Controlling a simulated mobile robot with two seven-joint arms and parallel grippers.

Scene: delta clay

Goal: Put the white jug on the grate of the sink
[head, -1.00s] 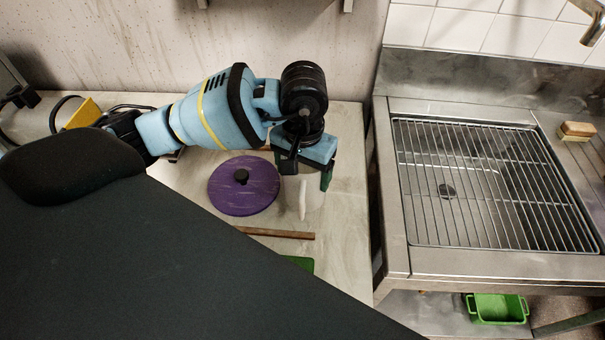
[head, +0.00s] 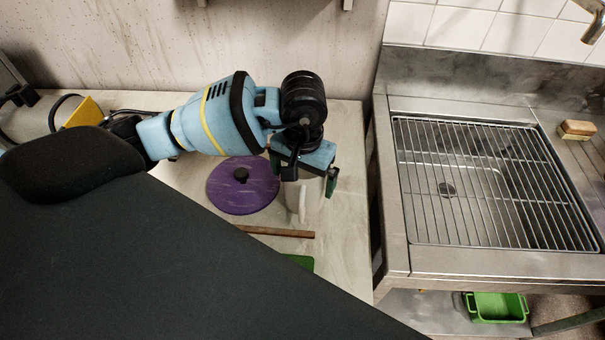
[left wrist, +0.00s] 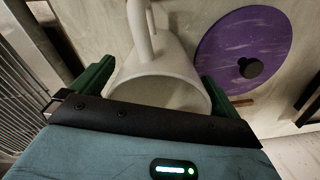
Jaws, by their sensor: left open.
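The white jug (head: 306,203) stands on the counter beside the purple lid, mostly hidden under my left gripper in the head view. In the left wrist view the jug (left wrist: 165,75) shows with its handle pointing away and its round mouth near the gripper. My left gripper (head: 306,182) is open, with its green fingers on either side of the jug; it also shows in the left wrist view (left wrist: 155,85). I cannot tell whether the fingers touch the jug. The sink's metal grate (head: 480,190) lies bare to the right. My right gripper is not in view.
A purple round lid (head: 228,200) with a black knob lies left of the jug. A brown wooden strip (head: 275,232) and a green item (head: 300,262) lie in front. A brush (head: 577,129) sits on the sink's right rim. A gap separates counter and sink.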

